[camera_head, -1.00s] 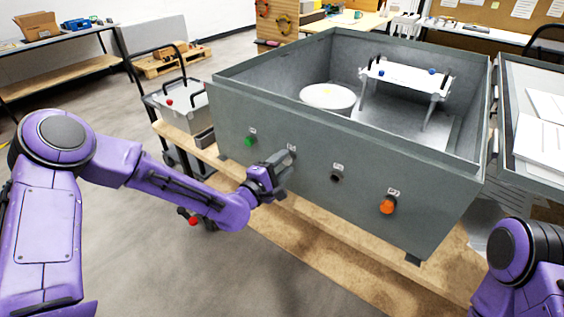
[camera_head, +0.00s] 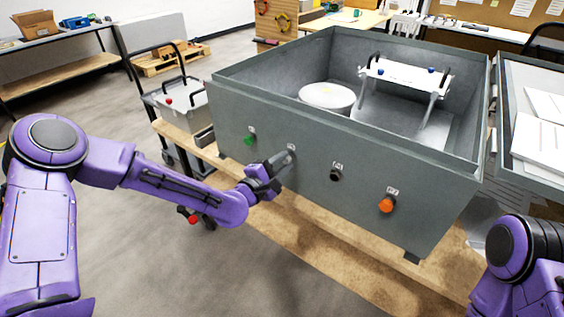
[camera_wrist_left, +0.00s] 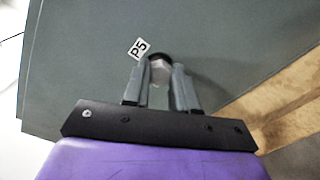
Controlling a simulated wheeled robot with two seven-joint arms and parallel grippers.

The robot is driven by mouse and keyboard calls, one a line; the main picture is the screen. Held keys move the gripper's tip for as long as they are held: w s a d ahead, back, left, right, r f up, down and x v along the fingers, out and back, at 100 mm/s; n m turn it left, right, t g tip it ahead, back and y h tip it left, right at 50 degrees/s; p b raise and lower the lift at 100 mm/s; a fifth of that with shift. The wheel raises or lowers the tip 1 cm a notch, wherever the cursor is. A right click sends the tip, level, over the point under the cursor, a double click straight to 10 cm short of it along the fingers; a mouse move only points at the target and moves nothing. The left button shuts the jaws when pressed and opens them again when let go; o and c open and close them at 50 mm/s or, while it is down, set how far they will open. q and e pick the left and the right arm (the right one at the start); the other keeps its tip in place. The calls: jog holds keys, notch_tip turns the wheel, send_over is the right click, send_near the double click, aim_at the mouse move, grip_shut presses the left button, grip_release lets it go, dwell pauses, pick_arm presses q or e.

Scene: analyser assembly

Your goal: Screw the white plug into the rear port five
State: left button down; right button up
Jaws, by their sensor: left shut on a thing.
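The white plug (camera_wrist_left: 159,71) shows in the left wrist view at the dark round port (camera_wrist_left: 160,56) beside the label P5 (camera_wrist_left: 139,48). My left gripper (camera_wrist_left: 158,86) is shut on the plug, one finger on either side. In the head view the left gripper (camera_head: 284,158) reaches the front-facing wall of the grey analyser housing (camera_head: 300,190), and its fingers hide the plug. How deep the plug sits in the port cannot be told. Only part of my right arm shows at the lower right; its gripper is out of view.
On the same wall are a green fitting (camera_head: 250,139), a black fitting (camera_head: 336,174) and an orange fitting (camera_head: 387,205). The open housing holds a white round part (camera_head: 327,95) and a white bracket (camera_head: 405,75). It stands on a wooden bench (camera_head: 330,245).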

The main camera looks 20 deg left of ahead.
pick_arm(q)
jog(key=shift+f, duration=0.1)
jog(key=m+b, duration=0.1)
jog(key=m, duration=0.4)
jog(key=shift+f, duration=0.2)
jog(key=m, duration=0.2)
jog(key=shift+f+m+b, duration=0.1)
jog(key=shift+m+b, duration=0.25)
jog(key=shift+m, duration=0.05)
jog(key=m+b, duration=0.3)
jog(key=m, duration=0.5)
jog(key=m+b, duration=0.3)
jog(key=m, duration=0.4)
jog(key=shift+a+f+m+t+y, duration=0.1)
jog(key=shift+m+t+y, duration=0.3)
